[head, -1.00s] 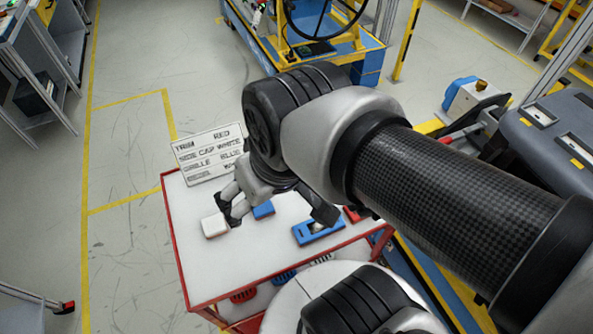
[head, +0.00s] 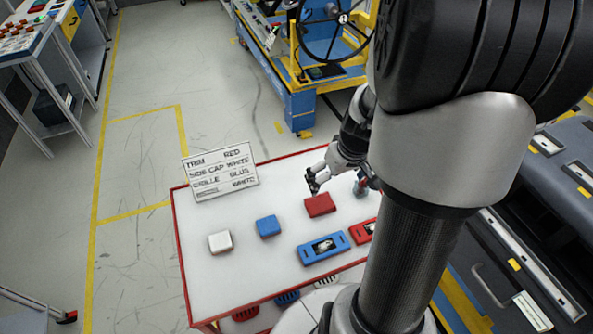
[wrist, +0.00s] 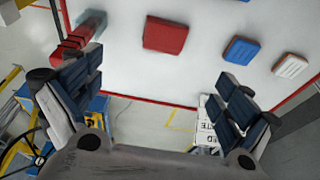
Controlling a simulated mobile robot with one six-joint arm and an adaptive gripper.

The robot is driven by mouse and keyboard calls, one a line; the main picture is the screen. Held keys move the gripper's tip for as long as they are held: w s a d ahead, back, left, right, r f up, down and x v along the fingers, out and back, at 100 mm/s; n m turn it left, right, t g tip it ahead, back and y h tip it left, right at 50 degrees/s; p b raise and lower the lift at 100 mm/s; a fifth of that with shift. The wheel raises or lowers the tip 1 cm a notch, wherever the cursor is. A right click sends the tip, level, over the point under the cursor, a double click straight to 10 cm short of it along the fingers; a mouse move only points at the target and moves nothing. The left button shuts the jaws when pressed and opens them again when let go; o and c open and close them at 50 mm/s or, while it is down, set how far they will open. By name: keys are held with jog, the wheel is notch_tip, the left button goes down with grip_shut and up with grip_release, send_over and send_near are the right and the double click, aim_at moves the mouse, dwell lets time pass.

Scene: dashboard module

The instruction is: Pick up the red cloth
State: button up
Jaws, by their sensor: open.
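A red, flat, folded-looking square, which looks like the red cloth (head: 320,204), lies on the white tabletop (head: 210,272) near its far edge. It also shows in the wrist view (wrist: 165,35), above the middle of the picture. My gripper (head: 313,182) is just beyond and above it in the head view. In the wrist view my gripper (wrist: 162,70) has its two fingers wide apart with nothing between them. The red square lies ahead of the fingertips and is not held. Contact cannot be told in the head view.
A blue block (head: 268,227) and a white block (head: 220,242) lie to the left. A blue frame-like piece (head: 324,248) and a red one (head: 363,231) lie nearer. A grey and red object (head: 361,186) stands close right. A sign (head: 220,175) stands at the back left.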

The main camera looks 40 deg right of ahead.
jog(key=b, duration=0.4)
send_over(321, 203)
jog(key=s, duration=0.2)
notch_tip(321, 203, down, 10)
jog(key=shift+w+d+f, duration=0.1)
jog(key=shift+w+f, duration=0.05)
jog(key=b+x, duration=0.2)
jog(key=x, duration=0.3)
jog(key=shift+a+f, duration=0.2)
jog(key=shift+a, duration=0.1)
jog(key=shift+c, duration=0.2)
jog(key=c, duration=1)
jog(key=shift+r, duration=0.15)
notch_tip(321, 203, up, 20)
jog(key=p, duration=0.8)
jog(key=shift+p, duration=0.3)
